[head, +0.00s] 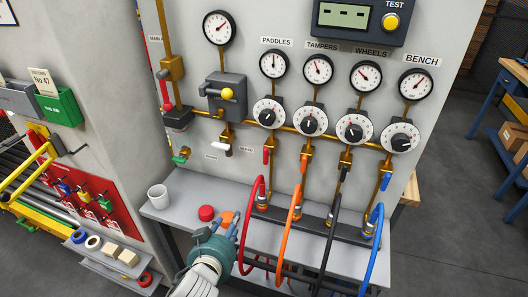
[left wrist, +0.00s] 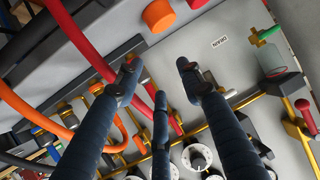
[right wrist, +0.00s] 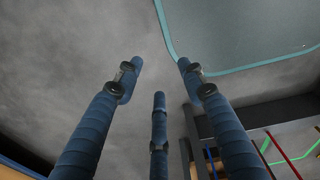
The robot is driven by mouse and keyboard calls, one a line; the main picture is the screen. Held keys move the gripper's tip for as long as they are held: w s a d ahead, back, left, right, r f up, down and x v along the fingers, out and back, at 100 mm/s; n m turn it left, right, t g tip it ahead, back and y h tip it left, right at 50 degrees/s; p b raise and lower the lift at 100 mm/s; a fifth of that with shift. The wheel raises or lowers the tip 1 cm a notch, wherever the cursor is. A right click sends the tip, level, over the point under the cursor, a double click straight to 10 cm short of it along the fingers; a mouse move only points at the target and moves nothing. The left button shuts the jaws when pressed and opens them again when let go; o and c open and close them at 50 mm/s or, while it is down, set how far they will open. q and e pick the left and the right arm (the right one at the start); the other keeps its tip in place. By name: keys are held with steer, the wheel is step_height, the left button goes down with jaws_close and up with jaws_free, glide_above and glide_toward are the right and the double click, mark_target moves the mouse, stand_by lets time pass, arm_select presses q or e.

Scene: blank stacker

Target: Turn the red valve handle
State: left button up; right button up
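A red lever handle (head: 165,96) sits on the pipe at the panel's far left; a red lever also shows at the right of the left wrist view (right wrist: 0,0).

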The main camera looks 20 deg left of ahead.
mark_target(266, 157)
arm_select(q)
steer(key=w+d+r+m+t+h, duration=0.1)
steer(key=w+d+r+t+h, duration=0.35)
steer(key=r, duration=0.75)
steer(key=shift+t+y, duration=0.35)
steer(key=shift+y, duration=0.6)
steer(key=w+p, duration=0.1)
steer(key=w, duration=0.7)
steer(key=w+d+p, duration=0.1)
steer(key=w, duration=0.3)
steer(key=shift+w+p, duration=0.25)
steer(key=shift+p, duration=0.1)
steer(key=shift+w, duration=0.2)
arm_select(e)
step_height(266, 157, up, 3)
steer(key=shift+a+f, duration=0.15)
arm_select(q)
steer(key=shift+f, duration=0.1)
jaws_close()
arm_select(e)
steer(key=shift+d, duration=0.4)
